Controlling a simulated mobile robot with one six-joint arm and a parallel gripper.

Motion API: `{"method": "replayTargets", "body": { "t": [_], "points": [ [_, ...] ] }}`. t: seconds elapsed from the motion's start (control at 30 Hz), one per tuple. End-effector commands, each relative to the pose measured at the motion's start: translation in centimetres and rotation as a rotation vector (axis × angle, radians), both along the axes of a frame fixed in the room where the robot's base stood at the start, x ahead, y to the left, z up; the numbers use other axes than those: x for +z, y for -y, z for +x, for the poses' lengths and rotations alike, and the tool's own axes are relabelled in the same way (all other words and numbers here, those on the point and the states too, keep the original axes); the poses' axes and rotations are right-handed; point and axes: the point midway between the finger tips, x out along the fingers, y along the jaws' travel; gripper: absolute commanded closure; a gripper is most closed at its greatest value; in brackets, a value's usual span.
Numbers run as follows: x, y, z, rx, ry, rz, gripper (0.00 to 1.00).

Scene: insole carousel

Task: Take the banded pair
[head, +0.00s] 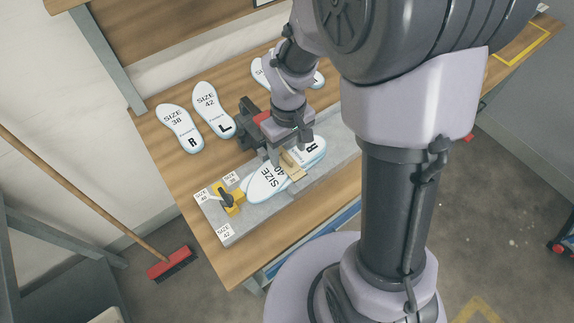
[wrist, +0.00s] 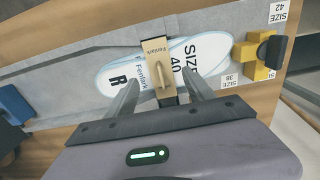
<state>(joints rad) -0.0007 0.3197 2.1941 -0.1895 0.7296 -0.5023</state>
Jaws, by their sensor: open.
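The banded pair (head: 268,182) is two white insoles with light-blue edges, stacked and slightly fanned, marked SIZE 40 and R. It lies on the grey plate (head: 229,233) on the bench. In the wrist view the pair (wrist: 207,52) has a tan band (wrist: 155,37) labelled Fenlark around its middle, with a raised tab (wrist: 159,67). My gripper (head: 285,160) is over the band in the head view. In the wrist view my gripper (wrist: 162,88) is open, its two fingers on either side of the band. Whether the fingers touch the insoles I cannot tell.
A yellow clamp with a dark knob (head: 229,198) stands at the plate's left end, beside size labels. Loose insoles, SIZE 38 (head: 179,127) and SIZE 42 (head: 212,109), lie behind on the wooden bench (head: 165,167). More insoles are partly hidden behind my arm.

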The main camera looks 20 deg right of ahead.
Motion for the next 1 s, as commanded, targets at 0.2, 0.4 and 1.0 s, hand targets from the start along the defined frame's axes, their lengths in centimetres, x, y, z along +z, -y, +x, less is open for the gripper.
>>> {"method": "replayTargets", "body": {
  "t": [0.2,0.4,1.0],
  "points": [
    [-3.2,-0.1,-0.1,0.000,0.001,0.000,0.38],
    [-2.9,-0.1,-0.1,0.000,0.001,0.000,0.54],
    [-1.9,-0.1,0.0,0.000,0.003,0.000,1.00]
  ]
}}
